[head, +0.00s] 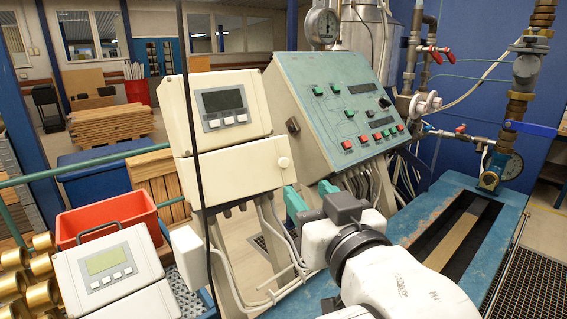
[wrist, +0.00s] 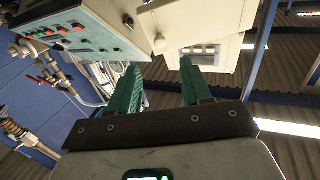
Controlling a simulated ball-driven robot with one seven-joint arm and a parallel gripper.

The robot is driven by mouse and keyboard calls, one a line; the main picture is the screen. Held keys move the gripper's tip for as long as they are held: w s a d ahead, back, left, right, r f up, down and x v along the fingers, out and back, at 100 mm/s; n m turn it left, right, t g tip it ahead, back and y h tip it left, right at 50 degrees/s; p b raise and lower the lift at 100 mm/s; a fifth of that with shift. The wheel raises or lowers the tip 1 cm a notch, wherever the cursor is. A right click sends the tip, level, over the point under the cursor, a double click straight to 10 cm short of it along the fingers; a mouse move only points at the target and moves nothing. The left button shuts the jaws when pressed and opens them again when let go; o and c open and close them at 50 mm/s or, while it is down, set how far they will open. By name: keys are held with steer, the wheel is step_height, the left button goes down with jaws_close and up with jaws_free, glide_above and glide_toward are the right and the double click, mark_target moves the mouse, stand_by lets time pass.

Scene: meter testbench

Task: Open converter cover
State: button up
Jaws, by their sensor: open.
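The converter is a cream box on a stand in the head view. Its upper part (head: 215,112) has a grey display and buttons, and its lower part has a plain cover (head: 232,168) with a round knob (head: 284,162) at the right. The cover looks closed. The converter also shows at the top of the wrist view (wrist: 205,25), turned over, with its display panel (wrist: 198,53) in shade. My gripper (head: 310,190) is open and empty, apart from the cover, below and right of the knob. Its green fingers (wrist: 160,75) point toward the converter in the wrist view.
A teal control panel (head: 325,90) with buttons stands right behind the converter. A second cream meter (head: 105,268) is at the lower left, near a red crate (head: 110,217). Cables hang below the converter. A blue bench (head: 425,215) with a slot lies right of my arm.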

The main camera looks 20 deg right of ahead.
mark_target(285, 165)
steer(key=w, duration=0.3)
steer(key=w+p, duration=0.1)
steer(key=w, duration=0.6)
steer(key=shift+w+d+p, duration=0.1)
steer(key=shift+d+p, duration=0.25)
steer(key=shift+c, duration=0.4)
jaws_close()
